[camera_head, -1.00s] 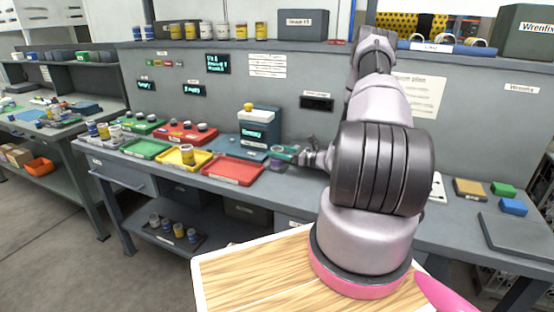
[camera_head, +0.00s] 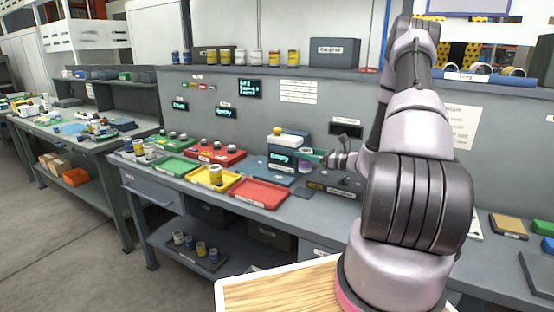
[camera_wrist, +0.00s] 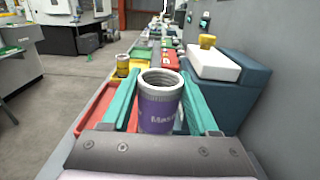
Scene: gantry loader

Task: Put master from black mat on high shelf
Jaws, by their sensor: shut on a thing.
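The master (camera_wrist: 160,102) is a purple can with a silver threaded top and part of its label showing in the wrist view. My gripper (camera_wrist: 162,98) is shut on it, with one teal finger on each side, and holds it upright. A small dark mat (camera_head: 302,193) lies bare on the bench, right of the red tray. The high shelf (camera_head: 230,69) runs along the back panel above the bench.
Several yellow, white and blue cans (camera_head: 257,57) and a grey bin (camera_head: 334,52) stand on the high shelf. Gaps show between them. The red tray (camera_head: 260,193), yellow tray (camera_head: 232,187) and blue box (camera_head: 280,160) are near my gripper. My arm covers the bench's right part.

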